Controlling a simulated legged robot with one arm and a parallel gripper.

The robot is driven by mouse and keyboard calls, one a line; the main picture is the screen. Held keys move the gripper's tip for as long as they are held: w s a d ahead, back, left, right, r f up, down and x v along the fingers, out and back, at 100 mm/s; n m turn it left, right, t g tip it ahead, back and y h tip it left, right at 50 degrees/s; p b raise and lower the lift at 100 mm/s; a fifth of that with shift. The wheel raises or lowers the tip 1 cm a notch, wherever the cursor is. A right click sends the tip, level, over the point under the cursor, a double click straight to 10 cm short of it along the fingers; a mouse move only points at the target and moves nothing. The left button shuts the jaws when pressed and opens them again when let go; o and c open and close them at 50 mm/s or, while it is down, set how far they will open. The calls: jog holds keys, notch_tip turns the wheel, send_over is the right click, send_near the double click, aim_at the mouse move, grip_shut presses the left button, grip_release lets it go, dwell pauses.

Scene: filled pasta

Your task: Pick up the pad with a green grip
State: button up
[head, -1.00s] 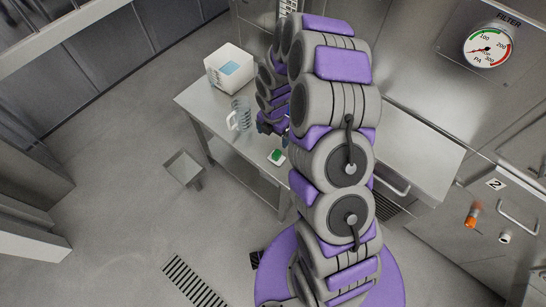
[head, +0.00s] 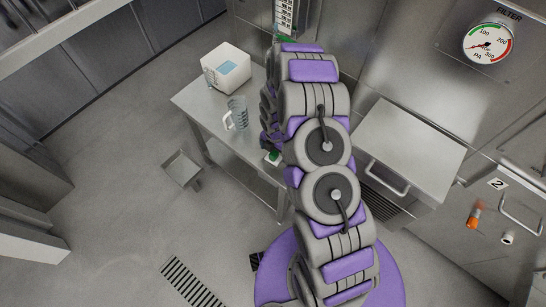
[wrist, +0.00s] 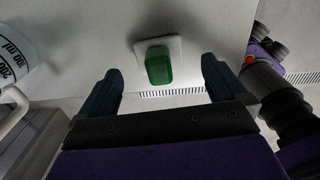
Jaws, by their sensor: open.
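The pad (wrist: 174,43) is a flat white piece with a green grip (wrist: 158,67) on top. It lies near the edge of the steel table. In the wrist view it sits ahead of my gripper (wrist: 162,84), roughly between the lines of the two dark fingers. The fingers are apart, with nothing between them. In the head view the green grip (head: 273,155) shows beside my arm, at the table's front edge, and the arm hides part of the pad. My gripper is mostly hidden behind my arm there.
A clear measuring jug (head: 237,113) stands on the steel table (head: 203,106), left of the pad; its marked side shows in the wrist view (wrist: 14,50). A white box (head: 227,68) stands behind the jug. A steel cabinet (head: 412,140) is right of my arm.

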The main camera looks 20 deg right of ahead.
aim_at(273, 155)
jog(key=f, duration=0.2)
jog(key=d+f, duration=0.1)
jog(key=shift+w+f, duration=0.15)
jog(key=shift+f, duration=0.25)
jog(key=shift+a+f+b, duration=0.2)
jog(key=shift+a+b, duration=0.1)
jog(key=shift+a, duration=0.6)
jog(key=shift+c, duration=0.4)
jog(key=shift+d, duration=0.7)
jog(key=c, duration=0.6)
jog(key=shift+c, duration=0.7)
jog(key=shift+a, duration=0.25)
jog(key=shift+c, duration=1.4)
jog(key=shift+a, duration=0.3)
jog(key=shift+c, duration=0.2)
